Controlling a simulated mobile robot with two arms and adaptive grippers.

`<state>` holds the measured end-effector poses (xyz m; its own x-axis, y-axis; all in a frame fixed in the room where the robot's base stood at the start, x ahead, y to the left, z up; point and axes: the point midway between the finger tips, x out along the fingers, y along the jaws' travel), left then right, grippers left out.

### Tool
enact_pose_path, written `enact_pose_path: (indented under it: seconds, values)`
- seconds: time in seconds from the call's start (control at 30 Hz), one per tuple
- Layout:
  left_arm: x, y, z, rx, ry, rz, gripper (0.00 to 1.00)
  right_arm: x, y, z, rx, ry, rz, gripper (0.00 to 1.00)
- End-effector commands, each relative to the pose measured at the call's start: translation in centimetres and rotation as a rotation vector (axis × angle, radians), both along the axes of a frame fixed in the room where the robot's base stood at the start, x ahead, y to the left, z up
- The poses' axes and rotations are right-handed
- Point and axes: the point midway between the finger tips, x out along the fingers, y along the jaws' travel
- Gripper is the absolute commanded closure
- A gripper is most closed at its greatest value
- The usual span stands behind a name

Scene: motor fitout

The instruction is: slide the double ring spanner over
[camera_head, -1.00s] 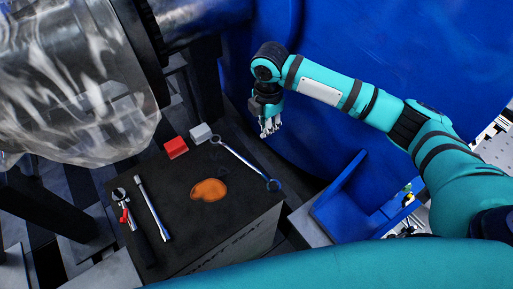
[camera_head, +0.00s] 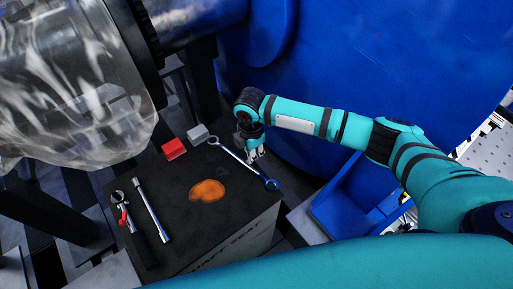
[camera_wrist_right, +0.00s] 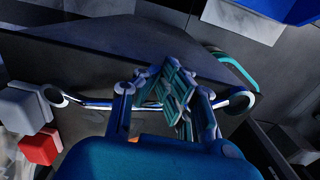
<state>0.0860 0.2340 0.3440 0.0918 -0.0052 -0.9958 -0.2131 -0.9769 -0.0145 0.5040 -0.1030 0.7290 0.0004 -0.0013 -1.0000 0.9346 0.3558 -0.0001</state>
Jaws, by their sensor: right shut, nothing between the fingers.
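The double ring spanner (camera_head: 231,154) is a long silver bar with a ring at each end. It lies along the right edge of the dark box top in the head view. My right gripper (camera_head: 254,156) is shut and empty, right at the spanner's middle on its outer side. In the right wrist view my right gripper (camera_wrist_right: 172,100) covers the middle of the spanner (camera_wrist_right: 85,102), whose two ring ends show on either side. I cannot tell whether the fingers touch it. My left gripper is not in view.
An orange patch (camera_head: 207,190) marks the box top (camera_head: 180,240). A red block (camera_head: 174,149) and a grey block (camera_head: 197,134) stand at its far edge. Several other tools, including a silver bar (camera_head: 152,209), lie at the left. A blue bin (camera_head: 350,205) is at the right.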

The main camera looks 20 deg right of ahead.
Motion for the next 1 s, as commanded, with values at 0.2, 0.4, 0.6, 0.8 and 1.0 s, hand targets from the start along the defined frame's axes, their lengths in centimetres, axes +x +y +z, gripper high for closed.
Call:
enact_pose_path:
  seconds: [0.2,0.4,0.6,0.8,1.0]
  values:
    - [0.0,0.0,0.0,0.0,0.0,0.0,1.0,0.0,0.0,0.0,0.0,0.0,0.0,1.0]
    - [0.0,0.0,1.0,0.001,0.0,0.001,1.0,-0.5,1.3,0.3,0.002,0.003,0.002,1.0]
    - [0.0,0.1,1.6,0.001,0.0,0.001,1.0,-1.0,2.7,0.0,0.001,0.0,-0.001,1.0]
    - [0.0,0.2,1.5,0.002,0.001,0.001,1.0,-1.0,2.7,0.0,0.001,0.0,-0.001,1.0]
    - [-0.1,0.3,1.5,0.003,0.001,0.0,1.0,-0.9,2.7,1.2,0.003,-0.001,0.0,1.0]
